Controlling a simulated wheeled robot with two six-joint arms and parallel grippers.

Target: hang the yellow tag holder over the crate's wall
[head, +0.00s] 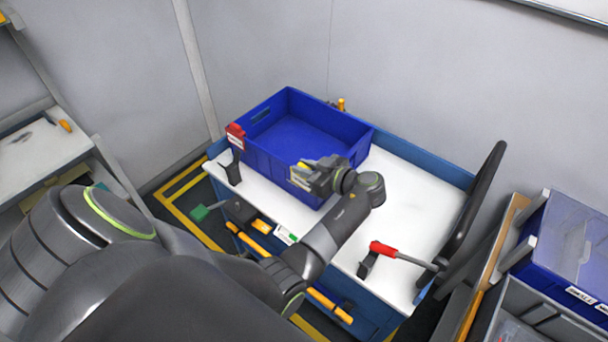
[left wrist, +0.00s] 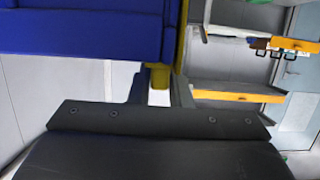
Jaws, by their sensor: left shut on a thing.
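The blue crate (head: 268,165) stands on the white-topped bench, open side up. My left gripper (head: 306,176) is at the crate's near wall, toward its right end. It is shut on the yellow tag holder (head: 303,166), of which only a small part shows. In the left wrist view the tag holder (left wrist: 160,76) sits between the fingers, close beside the blue crate wall (left wrist: 90,30). A yellow strip runs along the wall's edge there. The gripper hides much of the holder, so I cannot tell whether it straddles the rim. My right gripper is not in view.
A red-topped black tool (head: 236,140) stands at the crate's left corner. A red-handled tool (head: 384,248) lies on the bench's front right. The white bench top (head: 415,200) is clear right of the crate. Blue and grey bins (head: 565,240) stand at far right.

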